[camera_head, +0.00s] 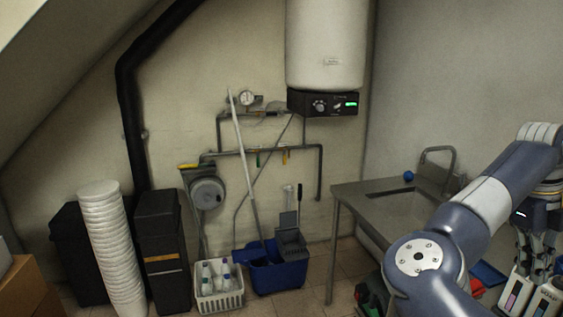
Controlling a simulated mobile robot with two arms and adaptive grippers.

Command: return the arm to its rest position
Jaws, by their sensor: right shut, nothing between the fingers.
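My right arm (485,212) reaches in from the lower right, its elbow low and its forearm rising to the right edge. My right gripper (538,262) hangs down from its end at the far right of the head view. It is shut and holds nothing. White bottles (516,290) with coloured labels show just below its fingers; I cannot tell whether they touch. My left gripper is not in view.
A steel sink table (352,200) with a blue ball (408,176) stands behind my arm. A blue mop bucket (277,274), a white bottle basket (219,296), stacked white buckets (112,245) and a dark bin (162,250) line the wall. Floor shows between bucket and table.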

